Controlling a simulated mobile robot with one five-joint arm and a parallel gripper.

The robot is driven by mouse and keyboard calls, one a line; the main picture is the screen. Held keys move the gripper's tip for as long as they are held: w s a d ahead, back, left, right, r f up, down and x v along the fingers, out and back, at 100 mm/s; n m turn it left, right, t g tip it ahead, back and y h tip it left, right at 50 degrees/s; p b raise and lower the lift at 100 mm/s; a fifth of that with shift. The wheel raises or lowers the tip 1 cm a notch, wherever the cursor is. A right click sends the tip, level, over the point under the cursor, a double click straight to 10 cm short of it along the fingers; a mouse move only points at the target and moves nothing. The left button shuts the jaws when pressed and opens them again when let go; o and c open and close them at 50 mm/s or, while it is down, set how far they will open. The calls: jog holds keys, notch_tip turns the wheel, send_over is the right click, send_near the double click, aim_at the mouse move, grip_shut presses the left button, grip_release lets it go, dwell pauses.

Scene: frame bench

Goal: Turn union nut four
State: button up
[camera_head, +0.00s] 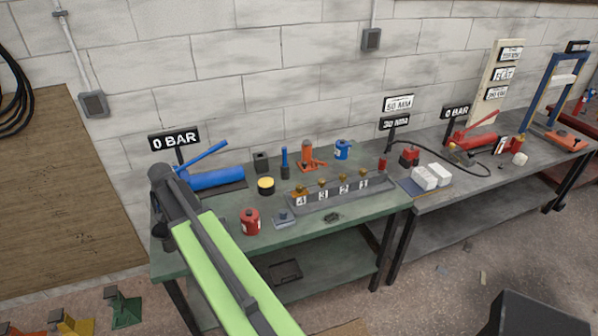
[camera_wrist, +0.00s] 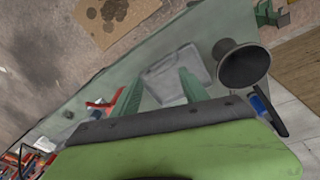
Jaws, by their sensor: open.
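Union nut four (camera_head: 302,190) is a small brass-orange fitting at the left end of a grey manifold bar (camera_head: 340,198) on the green bench. White tags 4, 3, 2 and 1 run left to right along the bar, with a brass fitting above each. My gripper (camera_wrist: 160,76) shows in the wrist view as two green fingers, apart and with nothing between them. A flat grey tray-like thing lies beyond the fingertips. My arm crosses the left of the bench in the head view, well left of nut four; the fingers are hidden there. No union nut is recognisable in the wrist view.
A red canister (camera_head: 250,221) and a small grey block (camera_head: 284,219) stand in front of the bar. A yellow-topped tin (camera_head: 266,186), a blue cylinder pump (camera_head: 214,178) and an orange jack (camera_head: 307,157) stand behind or left. A grey bench (camera_head: 450,195) adjoins on the right.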

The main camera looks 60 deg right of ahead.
jog(key=s+d+r+m+p, duration=0.1)
jog(key=d+r+m, duration=0.2)
jog(key=d, duration=0.5)
jog(key=s+d+r+m+g+h+p, duration=0.1)
jog(key=d+r+m+p, duration=0.1)
jog(key=d, duration=0.5)
jog(key=s+d+r+m+p, duration=0.1)
jog(key=d+r+m, duration=0.2)
jog(key=d, duration=0.5)
jog(key=m+g+p, duration=0.1)
jog(key=m+p, duration=0.1)
jog(key=m, duration=0.4)
send_near(300, 187)
jog(key=shift+h, duration=0.3)
jog(key=b+x, duration=0.8)
jog(key=b, duration=0.8)
jog(key=shift+w+f, duration=0.1)
jog(key=shift+f, duration=0.35)
jog(key=shift+r, duration=0.1)
